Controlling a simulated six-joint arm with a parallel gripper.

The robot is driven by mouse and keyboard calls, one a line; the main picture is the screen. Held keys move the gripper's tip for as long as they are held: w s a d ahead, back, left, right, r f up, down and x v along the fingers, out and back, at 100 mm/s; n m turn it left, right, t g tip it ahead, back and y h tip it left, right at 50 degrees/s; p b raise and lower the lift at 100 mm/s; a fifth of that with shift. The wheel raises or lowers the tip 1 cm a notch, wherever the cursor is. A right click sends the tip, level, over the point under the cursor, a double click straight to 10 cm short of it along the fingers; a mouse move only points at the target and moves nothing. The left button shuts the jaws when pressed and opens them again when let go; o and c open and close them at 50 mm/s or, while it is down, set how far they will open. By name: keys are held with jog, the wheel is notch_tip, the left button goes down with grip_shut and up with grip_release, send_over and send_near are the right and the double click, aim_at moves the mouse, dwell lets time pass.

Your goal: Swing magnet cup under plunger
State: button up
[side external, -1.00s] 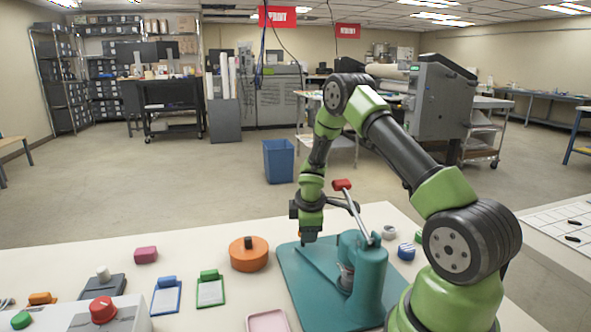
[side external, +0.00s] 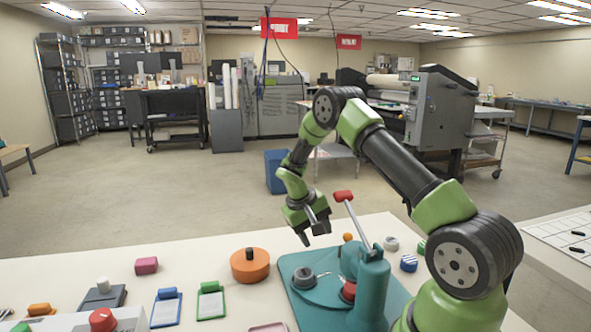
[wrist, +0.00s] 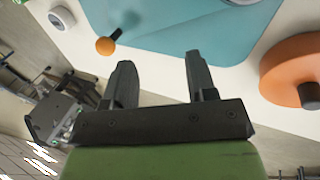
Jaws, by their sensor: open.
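The teal press (side external: 371,285) stands on its teal base plate (side external: 297,311), its red-handled lever (side external: 343,196) raised. On its swing plate (side external: 325,290), a dark grey round cup (side external: 303,278) sits out to the left. A red round piece (side external: 348,291) is close to the column at the plunger, partly hidden; I cannot tell how well it lines up. An orange knob (side external: 348,237) shows at the far side of the base, and on a dark stem in the wrist view (wrist: 105,46). My gripper (side external: 313,236) is open and empty, raised and apart from the knob; its fingers (wrist: 158,62) show nothing between them.
An orange round container (side external: 250,266) with a dark knob stands left of the press. A pink block (side external: 147,266), blue clipboard (side external: 166,308) and green clipboard (side external: 211,302) lie further left. Small rolls, one striped (side external: 408,263), stand right of the press.

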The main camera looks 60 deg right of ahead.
jog(key=w+a, duration=0.2)
jog(key=a, duration=0.1)
jog(key=shift+w+a, duration=0.1)
jog(key=shift+w, duration=0.1)
jog(key=s+a+r+t+y, duration=0.1)
jog(key=s+a+r+t, duration=0.2)
jog(key=a+r, duration=0.5)
jog(key=s+a+r+n+t+y, duration=0.1)
jog(key=s+a+r+t, duration=0.2)
jog(key=r, duration=1.1)
jog(key=shift+s+a+n+t+y, duration=0.35)
jog(key=shift+s+a, duration=0.7)
jog(key=shift+a, duration=1.4)
